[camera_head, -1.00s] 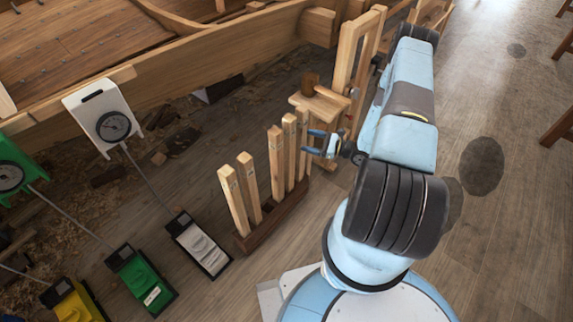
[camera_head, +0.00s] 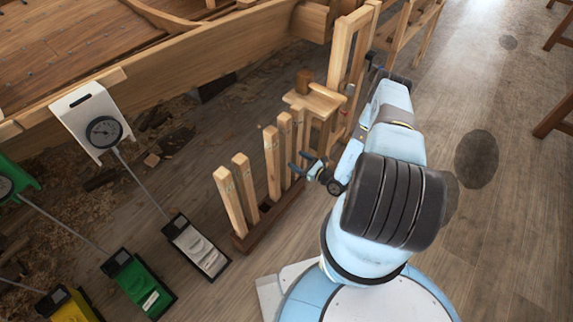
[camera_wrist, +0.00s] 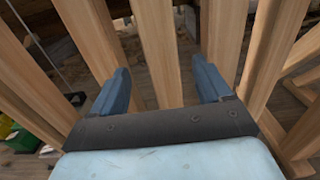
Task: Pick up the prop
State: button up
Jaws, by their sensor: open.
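Several upright wooden props stand in a dark wooden rack (camera_head: 262,228) on the floor. Two are on its left, a prop (camera_head: 229,202) and another (camera_head: 247,185); others, including a prop (camera_head: 271,160), stand at its right end. My gripper (camera_head: 297,163) is open with blue fingers at the props at the right end. In the wrist view one prop (camera_wrist: 155,48) shows between the spread fingers, with gaps on both sides. Other props (camera_wrist: 86,35) flank it outside the fingers. Whether any finger touches a prop cannot be told.
A wooden stand with a small block (camera_head: 316,96) is close behind the gripper. White (camera_head: 196,247), green (camera_head: 140,287) and yellow (camera_head: 68,305) gauge devices stand left of the rack. The wooden hull (camera_head: 180,62) lies behind. Open floor (camera_head: 500,240) lies right of my base.

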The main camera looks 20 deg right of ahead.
aim_at(289, 154)
jog(key=shift+x, duration=4.1)
jog(key=shift+w+d+r, duration=0.1)
jog(key=shift+d, duration=0.05)
grip_shut()
